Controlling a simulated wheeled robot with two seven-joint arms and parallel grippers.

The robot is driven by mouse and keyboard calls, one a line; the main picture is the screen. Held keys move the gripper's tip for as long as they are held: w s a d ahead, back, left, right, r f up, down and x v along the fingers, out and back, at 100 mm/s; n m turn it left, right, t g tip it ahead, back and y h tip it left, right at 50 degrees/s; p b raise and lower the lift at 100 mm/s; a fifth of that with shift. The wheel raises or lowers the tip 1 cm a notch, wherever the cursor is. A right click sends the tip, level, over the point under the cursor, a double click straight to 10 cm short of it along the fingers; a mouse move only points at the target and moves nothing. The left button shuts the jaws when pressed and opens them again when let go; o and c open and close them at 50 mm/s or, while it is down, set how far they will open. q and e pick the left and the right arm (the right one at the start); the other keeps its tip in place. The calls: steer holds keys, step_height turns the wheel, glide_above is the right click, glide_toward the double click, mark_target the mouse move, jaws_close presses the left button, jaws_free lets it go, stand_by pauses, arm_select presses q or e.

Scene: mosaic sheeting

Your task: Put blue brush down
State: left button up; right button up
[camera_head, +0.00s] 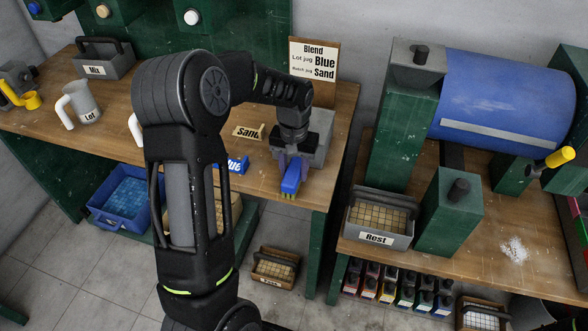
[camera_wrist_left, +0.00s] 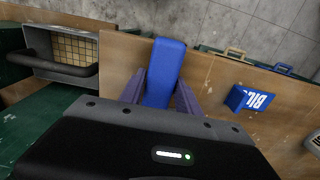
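The blue brush (camera_head: 292,176) has a blue body and yellow-green bristles at its lower end. My left gripper (camera_head: 291,157) is over the right end of the left bench, its fingers around the brush. In the left wrist view the brush (camera_wrist_left: 167,68) sits between the two dark purple fingers (camera_wrist_left: 160,92), which look closed on its sides. I cannot tell whether the bristles touch the bench. A blue name block (camera_head: 237,164) stands left of the brush, partly hidden by my arm; it also shows in the left wrist view (camera_wrist_left: 248,98). My right gripper is out of view.
A grey container (camera_head: 318,138) stands behind the gripper, beside the "Sand" block (camera_head: 249,132). The instruction sign (camera_head: 313,60) is at the back. A gap separates this bench from the right bench (camera_head: 505,240), which holds the "Rest" tray (camera_head: 376,238) and blue drum (camera_head: 505,95).

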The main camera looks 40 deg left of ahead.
mark_target(294, 169)
arm_select(q)
steer(key=o, duration=0.4)
steer(key=shift+c, duration=0.2)
steer(key=shift+r, duration=0.15)
step_height(294, 169, up, 12)
steer(key=shift+b, duration=0.4)
steer(key=shift+s, duration=0.1)
stand_by(0.6)
